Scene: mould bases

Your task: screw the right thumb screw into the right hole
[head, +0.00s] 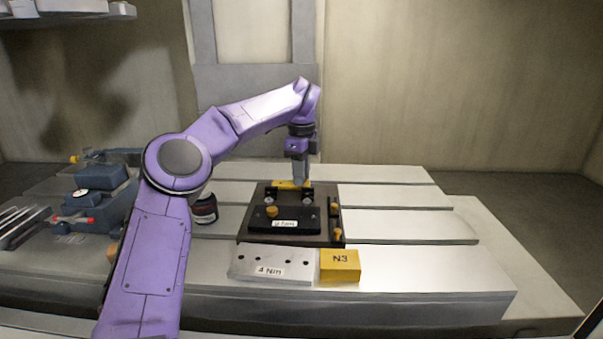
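A dark mould base (245,238) sits on the slotted metal table, with a black block (262,223) on it bearing a small white label. A brass thumb screw (272,211) stands at the left of the black block. Two more brass-coloured parts, one at the right edge (334,209) and one at the front right corner (337,234), look like screws but are small. My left gripper (306,183) points down over the back right of the base. Its fingers look close together; whether they hold anything is too small to tell. The right hole cannot be made out. My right gripper is out of view.
A yellow piece (285,184) lies behind the black block. A silver plate (272,263) marked "4 Nm" and a yellow block (340,266) marked "N3" lie in front. A dark round container (204,210) and a blue vice (100,200) are left. The table's right side is clear.

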